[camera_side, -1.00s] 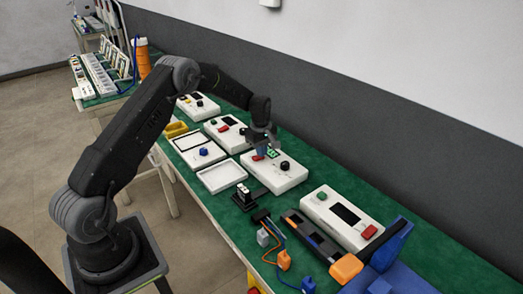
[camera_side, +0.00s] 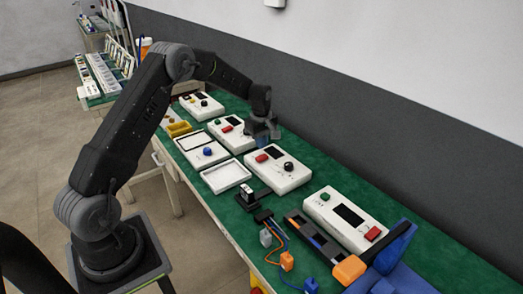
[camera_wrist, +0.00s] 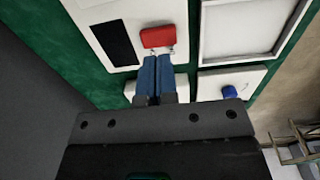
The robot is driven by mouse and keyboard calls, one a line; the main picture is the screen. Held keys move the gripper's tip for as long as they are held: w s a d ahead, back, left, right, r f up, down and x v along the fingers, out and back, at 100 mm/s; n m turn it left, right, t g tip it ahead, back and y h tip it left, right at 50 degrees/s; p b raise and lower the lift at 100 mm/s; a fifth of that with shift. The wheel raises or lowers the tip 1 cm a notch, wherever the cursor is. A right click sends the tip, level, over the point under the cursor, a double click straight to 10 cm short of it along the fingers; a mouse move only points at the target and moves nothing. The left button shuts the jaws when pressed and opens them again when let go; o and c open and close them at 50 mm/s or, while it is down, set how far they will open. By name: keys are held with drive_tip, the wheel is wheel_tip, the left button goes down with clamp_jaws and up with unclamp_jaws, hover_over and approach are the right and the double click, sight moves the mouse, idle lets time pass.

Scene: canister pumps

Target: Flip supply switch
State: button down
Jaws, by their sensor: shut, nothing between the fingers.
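A white control box (camera_side: 283,180) stands on the green bench, with a red rocker switch (camera_side: 262,157), a black knob (camera_side: 289,166) and a dark display. No label is readable, so I cannot confirm which switch is the supply switch. In the wrist view the red switch (camera_wrist: 157,37) lies just beyond my fingertips, beside the dark display (camera_wrist: 115,42). My gripper (camera_side: 262,135) is over the far-left part of this box. Its blue fingers (camera_wrist: 156,62) are shut together with nothing between them. Whether they touch the switch is unclear.
An empty white tray (camera_side: 225,187) and a box with a blue knob (camera_side: 207,151) lie beside it. Another box (camera_side: 228,128) with a red switch is close behind. A box with a red button (camera_side: 350,218) and blue and orange parts (camera_side: 350,268) are at the right.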

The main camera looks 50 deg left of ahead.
sight(265, 155)
wheel_tip(265, 155, up, 10)
idle(0.3)
drive_tip(key=shift+w+a, duration=0.1)
drive_tip(key=shift+w, duration=0.6)
drive_tip(key=shift+f, duration=0.15)
wheel_tip(265, 155, down, 14)
drive_tip(key=shift+r, duration=0.1)
idle(0.4)
drive_tip(key=shift+w, duration=0.1)
drive_tip(key=shift+f, duration=0.3)
